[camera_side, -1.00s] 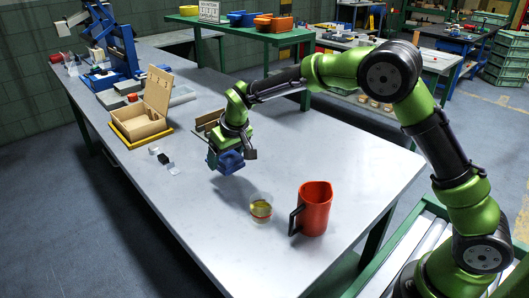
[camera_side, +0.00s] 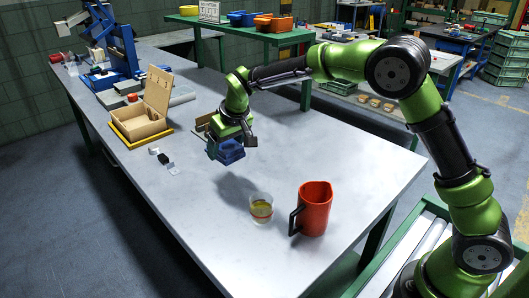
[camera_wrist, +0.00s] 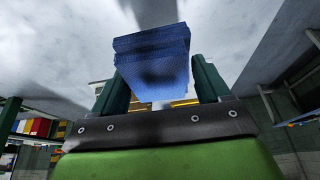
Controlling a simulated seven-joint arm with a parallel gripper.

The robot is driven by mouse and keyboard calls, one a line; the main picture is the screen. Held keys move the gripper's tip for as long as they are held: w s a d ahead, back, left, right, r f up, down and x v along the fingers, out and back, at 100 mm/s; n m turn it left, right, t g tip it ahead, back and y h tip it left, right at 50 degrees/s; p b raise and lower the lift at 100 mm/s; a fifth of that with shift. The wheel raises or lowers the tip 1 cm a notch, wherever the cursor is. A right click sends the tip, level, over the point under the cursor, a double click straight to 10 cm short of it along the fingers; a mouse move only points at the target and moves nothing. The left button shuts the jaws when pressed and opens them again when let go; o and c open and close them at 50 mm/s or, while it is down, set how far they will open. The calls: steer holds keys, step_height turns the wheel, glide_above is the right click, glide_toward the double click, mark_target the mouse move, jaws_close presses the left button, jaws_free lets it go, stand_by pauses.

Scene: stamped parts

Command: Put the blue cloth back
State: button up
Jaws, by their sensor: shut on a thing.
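The blue cloth (camera_side: 230,153) is a folded, layered block. My gripper (camera_side: 226,145) is shut on it and holds it above the table, with its shadow on the tabletop below and a gap between. In the wrist view the blue cloth (camera_wrist: 153,62) sits between the two dark green fingers of my gripper (camera_wrist: 160,85), its layers showing at the edge. A small brown open box or holder (camera_side: 204,122) stands on the table behind the gripper, partly hidden by it.
A red jug (camera_side: 314,208) and a glass with yellowish liquid (camera_side: 261,208) stand near the table's front. An open wooden box (camera_side: 140,120) stands at left, with small white and black items (camera_side: 166,160) beside it. A blue press (camera_side: 115,45) stands at the far end. The table's right side is clear.

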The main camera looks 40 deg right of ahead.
steer(key=d, duration=0.1)
steer(key=d+r, duration=0.1)
steer(key=s+d, duration=0.1)
steer(key=shift+d+r+m, duration=0.15)
steer(key=shift+r+m, duration=0.15)
steer(key=s+d+f, duration=0.1)
steer(key=s+d, duration=0.1)
steer(key=s, duration=0.3)
steer(key=s+d+f, duration=0.2)
steer(key=s, duration=0.2)
steer(key=s+d+f, duration=0.2)
steer(key=s, duration=0.3)
steer(key=shift+s+d+f, duration=0.15)
steer(key=shift+s+f, duration=0.1)
steer(key=shift+s, duration=0.1)
glide_toward(251, 165)
steer(key=shift+w+f+n, duration=0.2)
steer(key=shift+w+f, duration=0.05)
steer(key=shift+f, duration=0.25)
steer(key=shift+w+f+n, duration=0.2)
steer(key=shift+f, duration=0.3)
steer(key=shift+w, duration=0.75)
steer(key=shift+w+f, duration=0.1)
steer(key=shift+f, duration=1.7)
